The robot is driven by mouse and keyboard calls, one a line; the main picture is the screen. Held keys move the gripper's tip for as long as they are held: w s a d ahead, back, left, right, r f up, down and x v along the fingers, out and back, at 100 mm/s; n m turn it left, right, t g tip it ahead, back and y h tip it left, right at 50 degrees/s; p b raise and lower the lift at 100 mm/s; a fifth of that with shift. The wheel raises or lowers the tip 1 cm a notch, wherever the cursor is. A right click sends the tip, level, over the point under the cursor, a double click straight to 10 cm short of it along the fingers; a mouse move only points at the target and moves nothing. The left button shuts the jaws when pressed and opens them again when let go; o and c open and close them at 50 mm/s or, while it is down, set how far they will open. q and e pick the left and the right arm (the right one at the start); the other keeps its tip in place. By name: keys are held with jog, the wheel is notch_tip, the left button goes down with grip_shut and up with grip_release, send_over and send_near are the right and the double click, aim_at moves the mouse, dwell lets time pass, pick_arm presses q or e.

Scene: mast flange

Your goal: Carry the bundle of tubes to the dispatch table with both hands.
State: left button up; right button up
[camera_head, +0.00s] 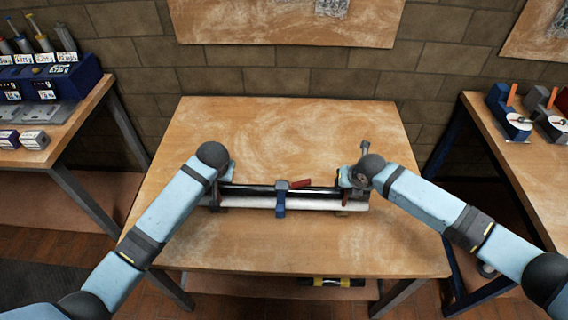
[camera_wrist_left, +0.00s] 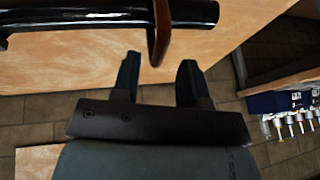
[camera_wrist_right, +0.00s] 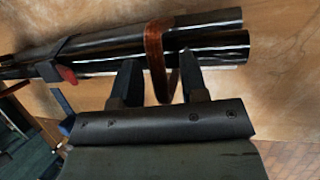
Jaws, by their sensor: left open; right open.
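The bundle of tubes (camera_head: 325,204) lies left to right across the middle of a wooden table. It has dark glossy tubes and a pale one, with a blue clamp (camera_head: 281,200) with a red lever around its middle. My left gripper (camera_wrist_left: 158,62) is open near the left end; a brown strap loop (camera_wrist_left: 161,30) hangs from the dark tube in front of its fingertips. My right gripper (camera_wrist_right: 159,62) is open near the right end; another brown strap loop (camera_wrist_right: 154,50) reaches down between its fingers. In the head view, my wrists partly hide both ends.
The wooden table (camera_head: 260,125) is otherwise mostly bare. A side bench (camera_head: 75,120) with a blue rack and boxes stands at left. Another bench (camera_head: 520,170) with disc-bearing devices stands at right. A yellow and black object (camera_head: 338,282) lies on the lower shelf. A brick wall is behind.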

jog(key=shift+r, duration=0.1)
pick_arm(q)
jog(key=v, duration=0.8)
pick_arm(e)
jog(key=v, duration=1.2)
pick_arm(q)
jog(key=shift+s, duration=0.1)
